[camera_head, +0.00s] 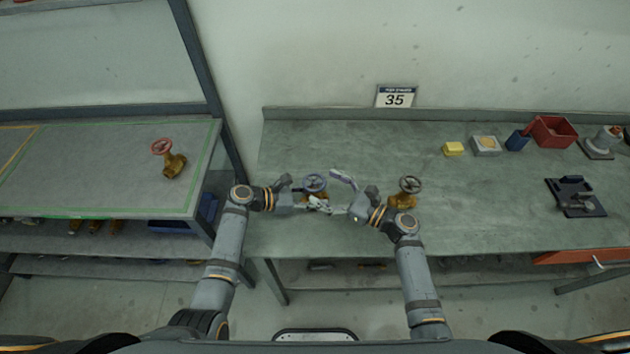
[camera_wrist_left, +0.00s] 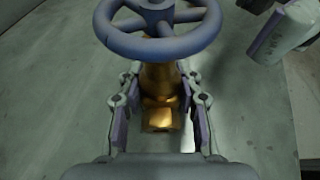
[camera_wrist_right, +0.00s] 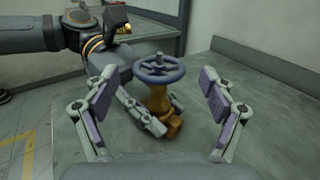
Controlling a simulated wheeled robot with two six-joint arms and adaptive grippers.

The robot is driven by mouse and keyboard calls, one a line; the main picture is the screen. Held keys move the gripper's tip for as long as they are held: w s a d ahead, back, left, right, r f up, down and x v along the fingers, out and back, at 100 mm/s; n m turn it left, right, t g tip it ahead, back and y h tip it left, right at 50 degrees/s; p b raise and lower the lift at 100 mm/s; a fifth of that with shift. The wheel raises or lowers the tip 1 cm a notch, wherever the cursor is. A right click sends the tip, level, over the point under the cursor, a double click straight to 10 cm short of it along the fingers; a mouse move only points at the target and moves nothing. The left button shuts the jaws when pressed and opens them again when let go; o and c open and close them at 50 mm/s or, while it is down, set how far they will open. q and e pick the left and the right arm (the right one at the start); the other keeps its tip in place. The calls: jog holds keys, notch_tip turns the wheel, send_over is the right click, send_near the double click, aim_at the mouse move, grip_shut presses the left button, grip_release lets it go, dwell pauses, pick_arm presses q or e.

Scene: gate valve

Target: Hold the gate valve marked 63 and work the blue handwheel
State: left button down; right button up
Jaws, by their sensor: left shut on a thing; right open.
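The gate valve with the blue handwheel (camera_head: 315,183) stands upright on the bench between my two grippers. Its brass body (camera_wrist_left: 160,110) shows in the left wrist view below the blue wheel (camera_wrist_left: 158,40). My left gripper (camera_head: 318,203) is shut on the brass body, a finger on each side. My right gripper (camera_head: 347,193) is open and empty, just right of the valve. In the right wrist view, the blue wheel (camera_wrist_right: 159,68) lies beyond and between the spread right fingers (camera_wrist_right: 160,105), apart from them. I cannot see a 63 on the valve.
A brass valve with a dark wheel (camera_head: 408,190) stands close to my right gripper. A red-wheeled valve (camera_head: 169,160) is on the left bench. A sign reading 35 (camera_head: 395,97) stands at the back. A yellow block (camera_head: 453,149) and a red bin (camera_head: 554,132) are farther right.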

aim_at(315, 182)
jog(key=shift+x, duration=1.8)
jog(key=shift+s, duration=0.1)
jog(key=c, duration=1.2)
jog(key=shift+o, duration=0.2)
jog(key=shift+m+t+h, duration=0.7)
jog(key=shift+m+t, duration=0.1)
jog(key=shift+t, duration=0.2)
jog(key=o, duration=1.2)
jog(key=shift+c, duration=0.2)
